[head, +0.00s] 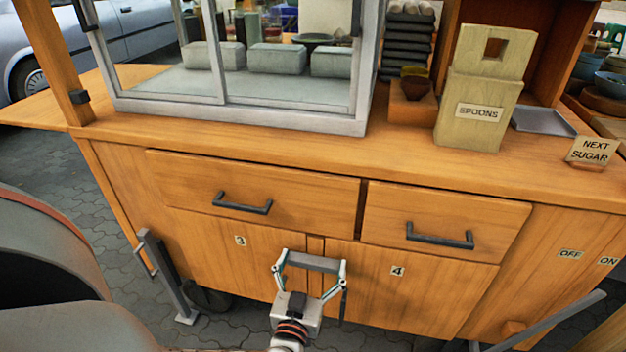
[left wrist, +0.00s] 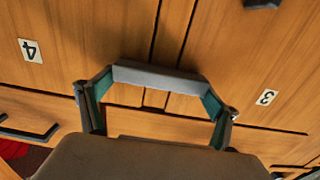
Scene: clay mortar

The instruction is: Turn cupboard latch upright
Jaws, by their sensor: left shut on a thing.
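The cupboard latch (head: 314,262) is a grey bar lying nearly level across the gap between the door marked 3 (head: 222,254) and the door marked 4 (head: 410,292). It tilts slightly down to the right in the head view. My left gripper (head: 312,270) is shut on the latch, with one finger at each end of the bar. The left wrist view shows the bar (left wrist: 160,80) spanning the green-padded fingers, in front of the door seam. The latch's pivot is hidden. My right gripper is not in view.
Above the doors are two drawers with dark handles (head: 242,204) (head: 440,237). The countertop holds a glass case (head: 240,112) and a SPOONS box (head: 478,105). A grey metal post (head: 168,280) stands at the left of the front. OFF and ON labels (head: 571,254) are at right.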

